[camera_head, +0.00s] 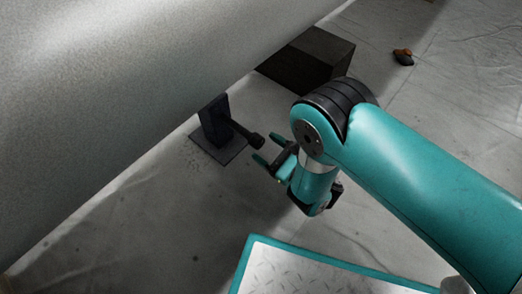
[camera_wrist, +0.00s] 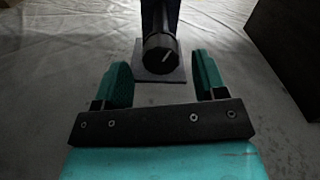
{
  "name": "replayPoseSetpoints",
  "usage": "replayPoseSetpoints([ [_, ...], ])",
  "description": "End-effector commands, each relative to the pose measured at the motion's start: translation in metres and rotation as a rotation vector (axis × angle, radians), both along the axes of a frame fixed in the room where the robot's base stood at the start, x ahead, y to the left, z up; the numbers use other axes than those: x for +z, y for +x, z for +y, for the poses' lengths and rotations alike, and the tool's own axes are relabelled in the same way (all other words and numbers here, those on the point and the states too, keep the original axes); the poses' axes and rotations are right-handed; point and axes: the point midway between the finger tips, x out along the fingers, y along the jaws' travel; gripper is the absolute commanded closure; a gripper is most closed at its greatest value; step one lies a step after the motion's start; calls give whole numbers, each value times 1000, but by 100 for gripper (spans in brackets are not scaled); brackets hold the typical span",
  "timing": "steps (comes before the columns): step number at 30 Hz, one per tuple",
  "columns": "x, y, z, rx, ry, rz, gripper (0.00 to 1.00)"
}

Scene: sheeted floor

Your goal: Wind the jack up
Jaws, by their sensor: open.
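The jack (camera_head: 214,124) is a dark upright block on a flat square base plate (camera_head: 231,149), standing close to the pale wall. A dark crank with a round knob (camera_head: 257,140) sticks out from it toward my gripper. My gripper (camera_head: 268,160) is open and empty, just short of the knob. In the wrist view the knob (camera_wrist: 160,50) faces the camera with a pale line on its face. It lies ahead of and between the two teal fingers of my gripper (camera_wrist: 163,82), apart from them. The jack's body (camera_wrist: 158,12) is cut off by the top edge there.
A dark box (camera_head: 310,58) stands against the wall beyond the jack; its side (camera_wrist: 290,40) shows at the right in the wrist view. The sheeted floor (camera_head: 130,220) left of my gripper is clear.

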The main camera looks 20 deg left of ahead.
Motion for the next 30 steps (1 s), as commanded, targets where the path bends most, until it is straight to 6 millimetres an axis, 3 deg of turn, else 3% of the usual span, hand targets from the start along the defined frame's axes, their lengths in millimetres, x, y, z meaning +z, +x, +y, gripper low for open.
replayPoseSetpoints([
  [6, -3, 8, 21, 2, -1, -1, 35],
  [16, 0, 10, 24, 0, 0, 1, 35],
  [17, 0, 10, 24, 0, 0, 1, 37],
  [23, 0, 10, 24, 0, 0, 1, 83],
  [30, 0, 10, 23, 0, 4, 12, 84],
])
